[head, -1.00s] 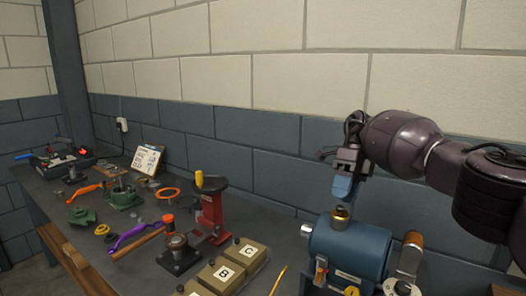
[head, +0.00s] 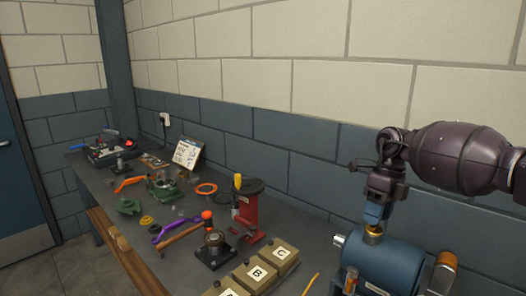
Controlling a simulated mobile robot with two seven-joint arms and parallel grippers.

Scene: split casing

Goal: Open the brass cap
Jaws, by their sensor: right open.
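The brass cap (head: 374,236) sits on top of the blue cylindrical casing (head: 384,264) at the lower right. My right gripper (head: 376,216) points down from above, with its blue fingers at the cap's upper part. The fingers are open. They hide the top of the cap, and I cannot tell whether they touch it. My left gripper is not in view.
Boxes with letters, such as B (head: 257,274) and C (head: 282,254), stand left of the casing. A red press (head: 246,212) and an orange-headed hammer (head: 182,232) are further left. An orange-ended part (head: 446,262) is right of the casing. The wall runs close behind.

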